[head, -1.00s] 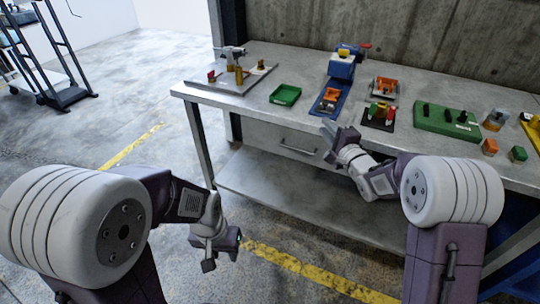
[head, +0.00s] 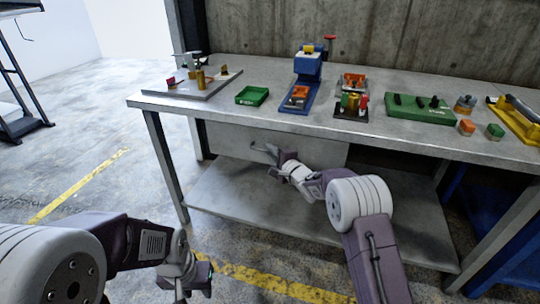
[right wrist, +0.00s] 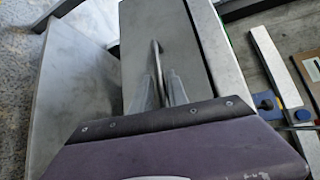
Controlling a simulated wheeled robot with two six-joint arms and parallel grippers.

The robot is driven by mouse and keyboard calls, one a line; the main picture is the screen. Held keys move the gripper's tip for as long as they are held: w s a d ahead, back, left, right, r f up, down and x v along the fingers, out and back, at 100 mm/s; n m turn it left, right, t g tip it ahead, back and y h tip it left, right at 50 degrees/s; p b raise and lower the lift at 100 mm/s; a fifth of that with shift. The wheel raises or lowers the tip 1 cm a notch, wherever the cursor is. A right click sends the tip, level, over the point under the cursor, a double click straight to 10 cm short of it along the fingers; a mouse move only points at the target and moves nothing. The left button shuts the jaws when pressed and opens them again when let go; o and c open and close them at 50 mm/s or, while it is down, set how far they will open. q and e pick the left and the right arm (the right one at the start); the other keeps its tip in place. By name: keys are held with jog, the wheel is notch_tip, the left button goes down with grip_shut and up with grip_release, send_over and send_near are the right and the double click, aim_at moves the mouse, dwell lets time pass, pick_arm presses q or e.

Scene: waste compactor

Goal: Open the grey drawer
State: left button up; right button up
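The grey drawer (head: 318,150) hangs under the left part of the workbench top, and its front looks flush with the bench. In the right wrist view the drawer front (right wrist: 138,30) faces me with its thin bar handle (right wrist: 155,58). My right gripper (head: 266,150) is at the handle. In the right wrist view its two fingers (right wrist: 163,85) stand apart with the bar between them; I cannot tell whether either touches it. In the head view the gripper covers much of the handle. My left gripper (head: 186,284) hangs low over the floor, away from the bench, its fingers unclear.
The grey workbench (head: 225,108) carries a green tray (head: 252,96), a blue device (head: 306,72), a green block (head: 420,108) and several small parts. A lower shelf (head: 230,190) lies below the drawer.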

jog(key=shift+w+a, duration=0.2)
jog(key=shift+w, duration=0.2)
grip_shut()
dwell(1.2)
